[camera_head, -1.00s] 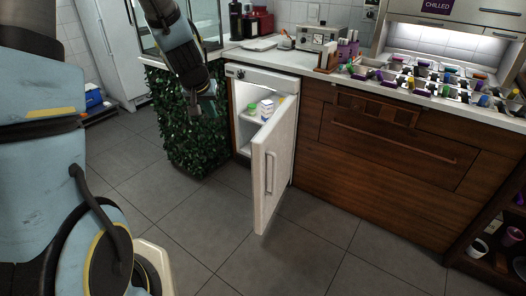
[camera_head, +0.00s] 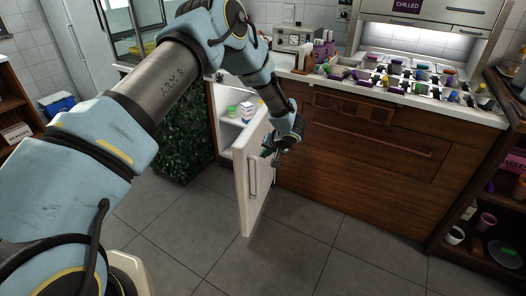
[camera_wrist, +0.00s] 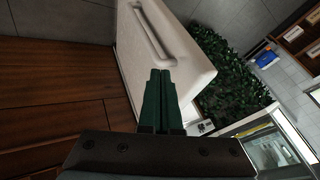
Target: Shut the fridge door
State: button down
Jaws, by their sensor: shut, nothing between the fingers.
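The small white fridge under the counter stands open. Its white door (camera_head: 257,180) swings out toward the front, with a vertical handle (camera_head: 253,178) on its outer face. The door also shows in the wrist view (camera_wrist: 150,70), with its handle (camera_wrist: 154,35). Inside the fridge are a green-lidded tub (camera_head: 232,111) and a small white carton (camera_head: 247,111). My gripper (camera_head: 271,157) is shut and empty, close to the upper part of the door. In the wrist view the shut fingers (camera_wrist: 161,73) overlap the door; I cannot tell whether they touch it.
Wooden drawers (camera_head: 360,150) stand right of the fridge, and a leafy green panel (camera_head: 183,140) to its left. The counter holds a tray of toppings (camera_head: 420,85). Shelves (camera_head: 490,215) stand at the far right. The tiled floor (camera_head: 310,255) in front is clear.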

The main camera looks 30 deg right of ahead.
aim_at(246, 161)
jog(key=w+f+p, duration=0.1)
jog(key=w, duration=0.1)
jog(key=w+a+f, duration=0.1)
jog(key=w+f, duration=0.1)
jog(key=w+a+f+p, duration=0.1)
jog(key=w+f, duration=0.1)
jog(key=shift+p, duration=0.3)
jog(key=shift+w+a+f, duration=0.15)
jog(key=shift+w+a, duration=0.25)
jog(key=shift+w, duration=0.15)
